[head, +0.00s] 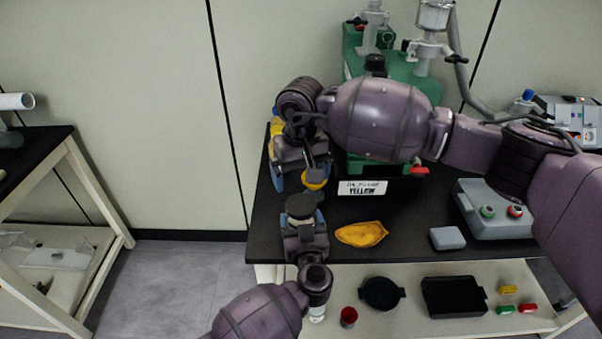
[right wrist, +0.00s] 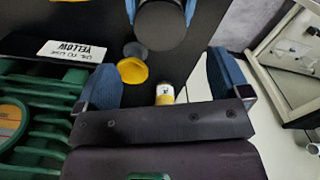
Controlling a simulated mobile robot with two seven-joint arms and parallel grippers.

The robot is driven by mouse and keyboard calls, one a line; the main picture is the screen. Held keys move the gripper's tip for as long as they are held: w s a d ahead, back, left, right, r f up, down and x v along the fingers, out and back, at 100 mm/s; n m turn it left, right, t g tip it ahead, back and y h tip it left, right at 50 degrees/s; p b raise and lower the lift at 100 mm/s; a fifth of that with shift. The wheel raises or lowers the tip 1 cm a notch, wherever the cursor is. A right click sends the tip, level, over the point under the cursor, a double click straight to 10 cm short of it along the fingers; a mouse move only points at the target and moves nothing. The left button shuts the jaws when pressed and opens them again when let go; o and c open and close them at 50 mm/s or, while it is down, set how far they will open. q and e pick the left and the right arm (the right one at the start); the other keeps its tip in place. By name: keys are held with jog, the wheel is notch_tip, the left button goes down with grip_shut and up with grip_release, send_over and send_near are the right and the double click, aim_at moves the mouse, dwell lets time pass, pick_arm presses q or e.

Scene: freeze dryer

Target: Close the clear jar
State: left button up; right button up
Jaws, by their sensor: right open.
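My left gripper (head: 305,228) comes up from the bottom over the bench's front left. Its blue fingers stand on both sides of a round, dark-topped object (head: 300,205), which also shows in the right wrist view (right wrist: 160,25). It looks like a jar or a lid; I cannot tell which, nor see clear walls. My right gripper (right wrist: 165,80) is open, its blue fingers wide apart, behind the left one in the head view. A small yellow piece with a dull cone-like part (right wrist: 132,70) lies between the two grippers. Nothing shows gripped by the right fingers.
A small white-and-yellow container (right wrist: 165,95) stands near the right fingers. A box with a YELLOW label (head: 362,188) and green apparatus (head: 412,75) stand behind. A lower shelf holds black trays (head: 453,297).

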aim_at(301, 204)
jog(key=shift+f, duration=0.1)
jog(key=shift+f, duration=3.95)
